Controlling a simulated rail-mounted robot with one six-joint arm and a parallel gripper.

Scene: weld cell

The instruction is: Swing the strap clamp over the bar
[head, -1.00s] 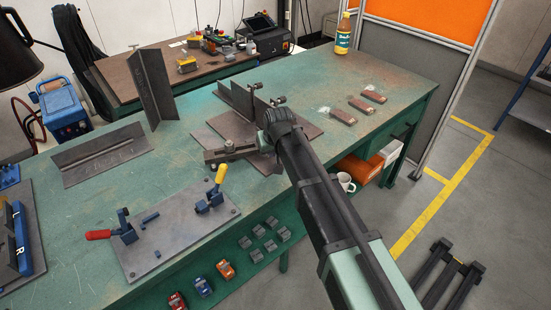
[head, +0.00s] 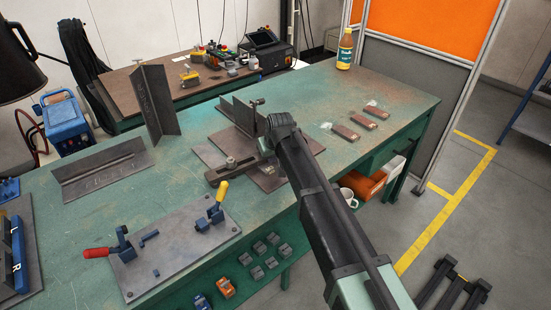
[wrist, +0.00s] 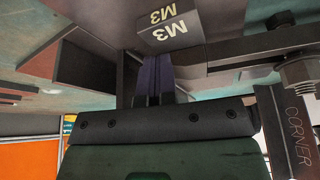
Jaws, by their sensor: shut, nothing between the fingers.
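The strap clamp (head: 230,168) is a dark flat bar with a bolt and nut, lying at the front left of the fixture plate (head: 209,151). A flat strap (wrist: 258,48) with a nut (wrist: 299,70) shows at the right of the wrist view. A dark upright angle piece (head: 238,115) stands on the plate behind it. My gripper (wrist: 158,78) is shut and empty, its fingers beside a block marked M3 (wrist: 170,30). Whether they touch the block or the strap I cannot tell.
A part marked CORNER (wrist: 297,130) stands close at the right of the wrist view. A toggle-clamp plate (head: 175,245) lies front left, and a loose angle piece (head: 100,170) lies behind it. Several brown blocks (head: 346,132) and a bottle (head: 345,50) are right. Bench between is clear.

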